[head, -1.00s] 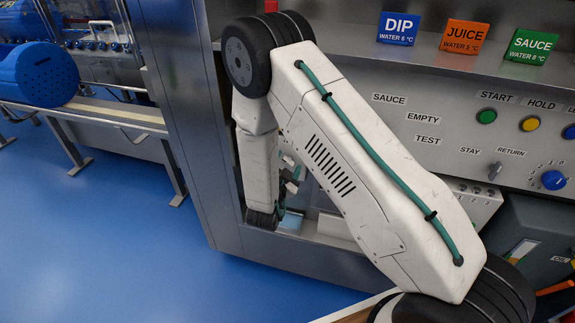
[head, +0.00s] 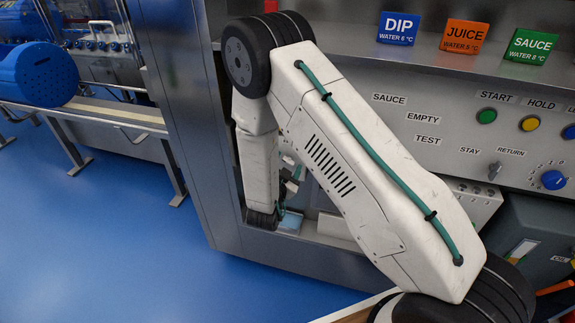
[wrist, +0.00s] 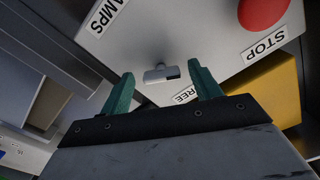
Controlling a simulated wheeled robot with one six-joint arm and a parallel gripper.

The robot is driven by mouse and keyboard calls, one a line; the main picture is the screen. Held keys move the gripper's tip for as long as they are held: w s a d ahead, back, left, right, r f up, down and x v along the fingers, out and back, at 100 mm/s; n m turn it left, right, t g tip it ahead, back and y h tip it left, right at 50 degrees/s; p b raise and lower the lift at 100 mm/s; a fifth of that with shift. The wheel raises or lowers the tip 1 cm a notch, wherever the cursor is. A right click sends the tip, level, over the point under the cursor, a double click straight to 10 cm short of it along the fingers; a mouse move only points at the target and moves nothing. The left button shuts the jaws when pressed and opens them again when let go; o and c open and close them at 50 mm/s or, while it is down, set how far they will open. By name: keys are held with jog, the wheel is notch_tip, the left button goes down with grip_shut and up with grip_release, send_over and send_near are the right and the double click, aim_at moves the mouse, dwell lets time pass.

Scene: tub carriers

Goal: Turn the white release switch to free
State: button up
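The white release switch (wrist: 155,75) shows in the wrist view as a small pale lever with a dark end, on a pale panel (wrist: 190,40). My gripper (wrist: 162,76) has its two green fingers apart, one to each side of the switch in the picture. Whether either finger touches it, I cannot tell. A label ending in "AMPS" (wrist: 108,17) is cut off at the top. In the head view my arm hides the switch and most of the gripper.
In the head view a control panel (head: 455,135) with coloured buttons and a blue knob (head: 553,180) is at the right. Blue floor (head: 90,240) is clear at left.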

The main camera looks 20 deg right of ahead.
jog(key=v, duration=0.7)
jog(key=shift+s+a, duration=0.25)
jog(key=shift+s, duration=0.05)
jog(key=shift+f, duration=0.1)
dwell(0.3)
